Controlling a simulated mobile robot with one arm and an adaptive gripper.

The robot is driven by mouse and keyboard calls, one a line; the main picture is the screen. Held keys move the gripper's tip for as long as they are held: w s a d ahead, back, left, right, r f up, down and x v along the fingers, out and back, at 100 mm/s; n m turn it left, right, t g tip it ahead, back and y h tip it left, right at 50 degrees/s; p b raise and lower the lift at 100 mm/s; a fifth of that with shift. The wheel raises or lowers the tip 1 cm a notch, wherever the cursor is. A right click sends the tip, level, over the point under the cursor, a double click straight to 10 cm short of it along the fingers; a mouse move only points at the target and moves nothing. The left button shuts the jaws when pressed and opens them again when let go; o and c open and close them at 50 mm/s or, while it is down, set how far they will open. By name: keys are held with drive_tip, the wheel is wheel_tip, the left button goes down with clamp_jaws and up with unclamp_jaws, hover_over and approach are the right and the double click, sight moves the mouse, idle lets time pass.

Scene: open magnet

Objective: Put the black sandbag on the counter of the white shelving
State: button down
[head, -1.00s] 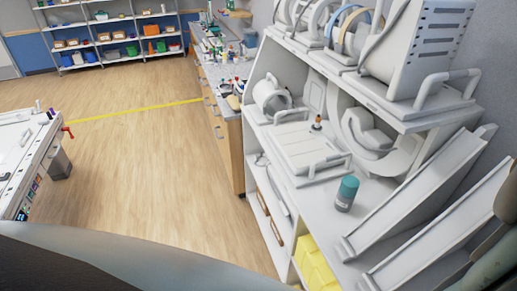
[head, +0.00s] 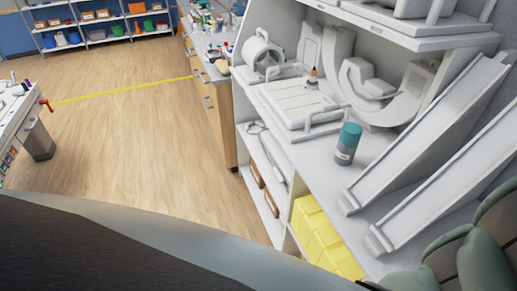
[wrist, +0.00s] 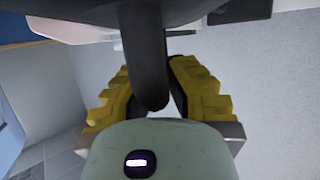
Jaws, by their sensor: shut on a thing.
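In the wrist view my gripper (wrist: 156,72), with yellow ridged fingers, is shut on a black strap-like part of the black sandbag (wrist: 148,50). Its dark bulk shows along the top edge of that view, mostly cut off. In the head view the white shelving (head: 400,30) stands at the right, and its counter (head: 318,165) is the middle level. The gripper fingers and the sandbag cannot be made out in the head view, so their distance from the counter cannot be told.
On the counter stand a teal-capped bottle (head: 347,143), a small orange-tipped bottle (head: 313,76), white device models and two sloping white ramps (head: 440,130). Yellow boxes (head: 318,235) sit below. My arm shows at bottom right.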

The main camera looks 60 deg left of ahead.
drive_tip(key=shift+s+d+f, duration=0.2)
drive_tip(key=shift+d+f, duration=0.1)
drive_tip(key=shift+d, duration=0.1)
drive_tip(key=shift+f+b, duration=1.5)
drive_tip(key=shift+f, duration=1.7)
drive_tip(key=shift+a+f+b, duration=0.1)
drive_tip(key=shift+f+b, duration=0.5)
drive_tip(key=shift+b, duration=0.2)
drive_tip(key=c, duration=1.3)
unclamp_jaws()
drive_tip(key=shift+w, duration=0.15)
drive_tip(key=shift+o, duration=1.2)
drive_tip(key=shift+f, duration=0.15)
drive_tip(key=shift+a, duration=0.15)
